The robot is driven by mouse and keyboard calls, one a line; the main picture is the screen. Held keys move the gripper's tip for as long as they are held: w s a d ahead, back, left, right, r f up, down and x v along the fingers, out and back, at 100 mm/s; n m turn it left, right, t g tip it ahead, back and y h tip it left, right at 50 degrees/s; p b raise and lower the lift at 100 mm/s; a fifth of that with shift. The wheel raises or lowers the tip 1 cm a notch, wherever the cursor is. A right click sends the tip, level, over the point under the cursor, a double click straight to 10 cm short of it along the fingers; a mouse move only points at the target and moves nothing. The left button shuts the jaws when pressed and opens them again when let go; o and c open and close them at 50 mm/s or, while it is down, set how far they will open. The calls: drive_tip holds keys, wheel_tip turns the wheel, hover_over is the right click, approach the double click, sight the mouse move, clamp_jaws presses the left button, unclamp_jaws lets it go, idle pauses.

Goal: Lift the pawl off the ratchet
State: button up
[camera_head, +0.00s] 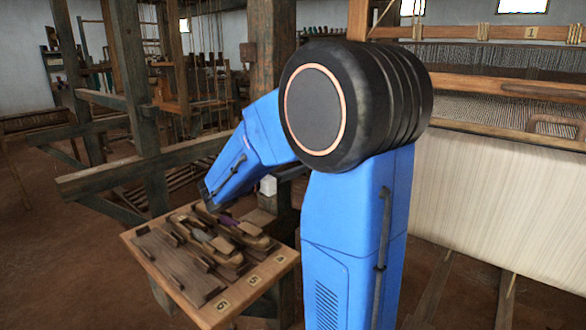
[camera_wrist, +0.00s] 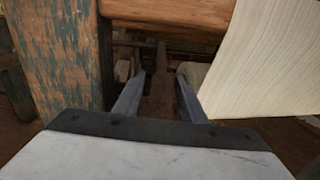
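In the wrist view my gripper (camera_wrist: 160,76) is open, its two grey fingers apart. A dark brown narrow bar (camera_wrist: 161,58) runs lengthwise in the gap between the fingers. It may be the pawl or its handle, but I cannot tell for sure. Whether the fingers touch it is unclear; it does not look gripped. The ratchet is not clearly recognisable; the area beyond the fingers is dark and partly covered by them. In the head view my blue arm stands in front of the loom, and the fingertips do not show.
A worn wooden post (camera_wrist: 62,50) stands close on the left in the wrist view. A thick wooden beam (camera_wrist: 175,13) crosses above, and pale cloth (camera_wrist: 262,60) hangs at the right. A wooden tray (camera_head: 207,310) with shuttles and numbered slots stands below my arm in the head view.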

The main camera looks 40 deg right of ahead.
clamp_jaws()
drive_tip(key=shift+w+d+f+m+h, duration=0.15)
drive_tip(key=shift+d+f+h, duration=0.2)
drive_tip(key=shift+f+h, duration=0.4)
drive_tip(key=shift+s+d+f+m+h, duration=0.15)
drive_tip(key=shift+d+f+h, duration=0.15)
drive_tip(key=shift+f+h, duration=0.45)
drive_tip(key=shift+w, duration=0.1)
drive_tip(key=shift+o, duration=1.2)
unclamp_jaws()
drive_tip(key=shift+a, duration=0.1)
drive_tip(key=a, duration=1.4)
drive_tip(key=shift+w+a+f, duration=0.2)
drive_tip(key=shift+a+f, duration=0.15)
drive_tip(key=shift+f, duration=0.05)
